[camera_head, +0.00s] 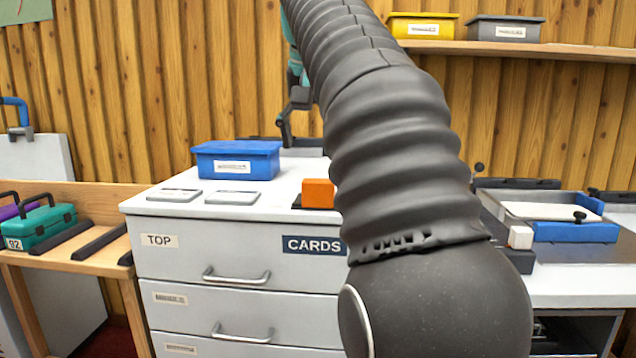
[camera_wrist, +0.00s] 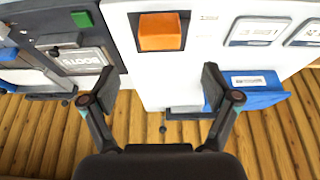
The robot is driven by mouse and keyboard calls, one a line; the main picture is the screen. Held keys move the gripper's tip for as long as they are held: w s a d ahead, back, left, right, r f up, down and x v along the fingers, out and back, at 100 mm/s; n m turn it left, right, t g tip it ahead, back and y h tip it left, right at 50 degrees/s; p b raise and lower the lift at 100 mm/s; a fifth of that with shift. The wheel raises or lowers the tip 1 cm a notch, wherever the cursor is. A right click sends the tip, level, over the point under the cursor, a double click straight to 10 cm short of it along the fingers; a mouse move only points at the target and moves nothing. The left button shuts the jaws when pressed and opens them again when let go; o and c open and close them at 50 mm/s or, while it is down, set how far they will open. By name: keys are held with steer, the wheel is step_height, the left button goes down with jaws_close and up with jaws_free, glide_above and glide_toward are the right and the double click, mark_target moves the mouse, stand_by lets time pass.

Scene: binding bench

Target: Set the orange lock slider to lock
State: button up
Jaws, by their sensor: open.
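The orange lock slider (camera_head: 318,193) is a block on the white cabinet top, partly hidden by my arm in the head view. In the wrist view the orange slider (camera_wrist: 160,32) sits in a dark recess or plate, ahead of and between my fingers. My gripper (camera_wrist: 156,82) is open, its two dark fingers apart with nothing between them, and apart from the slider. Any lock markings by the slider are too small to read.
A blue lidded box (camera_head: 237,160) and two flat labelled cards (camera_head: 232,197) lie left of the slider on the cabinet top (camera_head: 270,203). A press with a blue part (camera_head: 575,231) stands at the right. A green block (camera_wrist: 82,19) shows on the dark equipment beside the slider.

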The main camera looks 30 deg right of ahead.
mark_target(318, 180)
steer(key=b+x, duration=0.2)
steer(key=x, duration=0.7)
steer(key=shift+f, duration=0.1)
